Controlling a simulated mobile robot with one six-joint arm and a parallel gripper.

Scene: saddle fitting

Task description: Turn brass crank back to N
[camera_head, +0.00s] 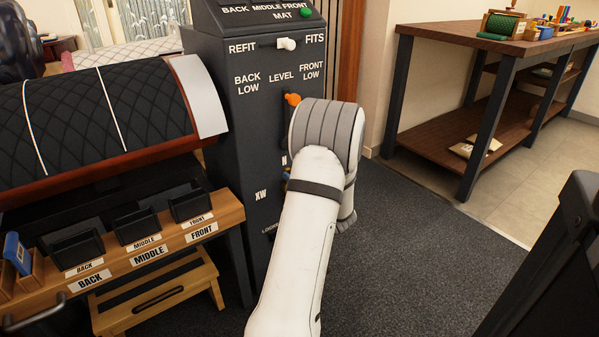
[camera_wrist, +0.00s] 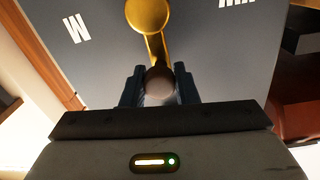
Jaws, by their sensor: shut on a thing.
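The brass crank (camera_wrist: 148,15) is on the dark panel in the wrist view, with its round hub at the top and its arm running down to a brown knob (camera_wrist: 159,82). My gripper (camera_wrist: 158,85) is shut on this knob, one dark finger on each side. A white W (camera_wrist: 76,28) is left of the hub, and a cut-off label (camera_wrist: 238,2) is at the upper right. In the head view my white arm hides most of the crank and its dial on the dark cabinet (camera_head: 240,110). The N mark (camera_head: 284,160) and XW mark (camera_head: 261,195) show left of my arm.
An orange lever (camera_head: 292,99) and a white REFIT/FITS knob (camera_head: 287,44) sit higher on the cabinet. A quilted saddle form (camera_head: 100,110) and a wooden rack with labelled bins (camera_head: 140,245) stand to the left. A workbench (camera_head: 480,40) is at the right, with open carpet before it.

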